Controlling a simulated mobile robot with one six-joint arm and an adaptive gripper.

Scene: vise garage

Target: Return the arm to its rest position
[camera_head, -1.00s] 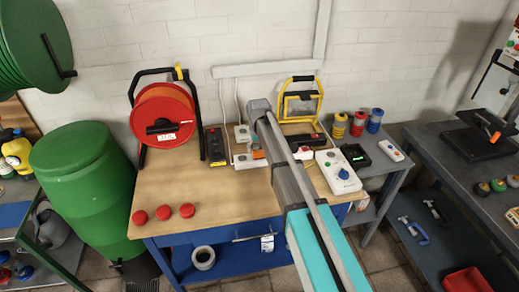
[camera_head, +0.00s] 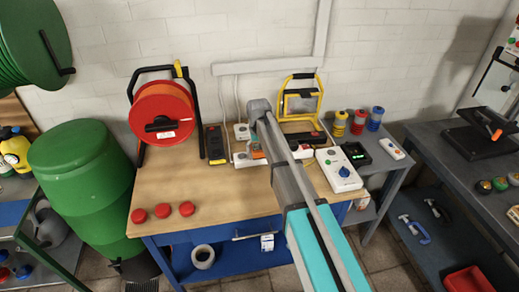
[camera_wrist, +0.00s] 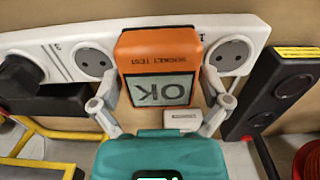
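My arm (camera_head: 290,180) reaches from the lower right over the wooden workbench (camera_head: 225,195), toward a white socket strip at the back. In the wrist view, my gripper (camera_wrist: 160,85) has its two grey fingers apart, one on each side of an orange tester (camera_wrist: 158,62). The tester's display reads OK. It sits at the white socket strip (camera_wrist: 60,38), between round sockets. The fingers look close to its sides, but firm contact is not visible. In the head view, the arm hides the fingertips and part of the strip.
A red cable reel (camera_head: 162,115) and three red knobs (camera_head: 163,210) are on the bench's left. A white box with a blue dial (camera_head: 339,170) is close to the arm's right. A yellow-framed work lamp (camera_head: 300,97) stands behind. A green barrel (camera_head: 85,175) stands left.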

